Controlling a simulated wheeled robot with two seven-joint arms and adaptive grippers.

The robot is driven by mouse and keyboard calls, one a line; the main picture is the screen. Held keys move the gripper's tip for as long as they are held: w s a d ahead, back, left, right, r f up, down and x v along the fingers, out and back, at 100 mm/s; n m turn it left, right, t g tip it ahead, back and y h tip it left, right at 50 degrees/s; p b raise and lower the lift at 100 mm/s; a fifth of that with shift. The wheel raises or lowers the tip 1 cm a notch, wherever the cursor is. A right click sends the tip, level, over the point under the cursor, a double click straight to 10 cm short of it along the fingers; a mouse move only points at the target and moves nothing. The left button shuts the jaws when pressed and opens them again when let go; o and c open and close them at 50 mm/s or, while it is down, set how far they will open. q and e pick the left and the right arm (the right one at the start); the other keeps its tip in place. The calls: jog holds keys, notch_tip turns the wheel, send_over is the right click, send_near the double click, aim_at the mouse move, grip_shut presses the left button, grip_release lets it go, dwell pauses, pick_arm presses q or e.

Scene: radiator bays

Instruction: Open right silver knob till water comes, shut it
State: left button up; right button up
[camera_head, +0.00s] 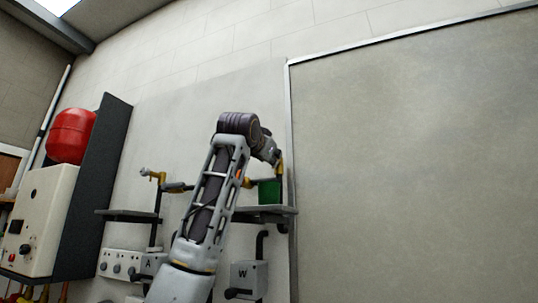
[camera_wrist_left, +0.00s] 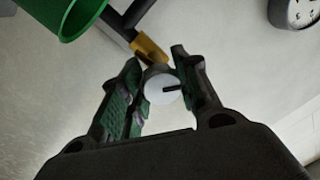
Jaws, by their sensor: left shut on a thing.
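My left gripper (camera_wrist_left: 162,86) is shut on a round silver knob (camera_wrist_left: 158,92) with a black mark on its face. The knob sits at the end of a brass fitting (camera_wrist_left: 149,49) on a dark pipe. In the head view, my left arm reaches up to the right-hand brass valve (camera_head: 280,169), and its wrist hides the knob. A green container (camera_head: 270,191) stands on a shelf below that valve; its rim also shows in the wrist view (camera_wrist_left: 78,18). No water is visible. My right gripper is not in view.
Another brass valve (camera_head: 156,176) with a small silver knob is to the left, above a dark shelf (camera_head: 128,215). Boxes marked A (camera_head: 149,262) and W (camera_head: 243,274) are below. A red tank (camera_head: 70,136) and white boiler (camera_head: 38,215) are far left. A large grey panel (camera_head: 420,150) fills the right.

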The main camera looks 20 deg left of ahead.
pick_arm(q)
jog(key=m+p, duration=0.1)
jog(key=m, duration=0.1)
jog(key=shift+r+m, duration=0.1)
jog(key=shift+m, duration=0.3)
jog(key=shift+m+h+p, duration=0.35)
jog(key=shift+m+h, duration=0.05)
jog(key=shift+m, duration=1.3)
jog(key=shift+m+p, duration=0.3)
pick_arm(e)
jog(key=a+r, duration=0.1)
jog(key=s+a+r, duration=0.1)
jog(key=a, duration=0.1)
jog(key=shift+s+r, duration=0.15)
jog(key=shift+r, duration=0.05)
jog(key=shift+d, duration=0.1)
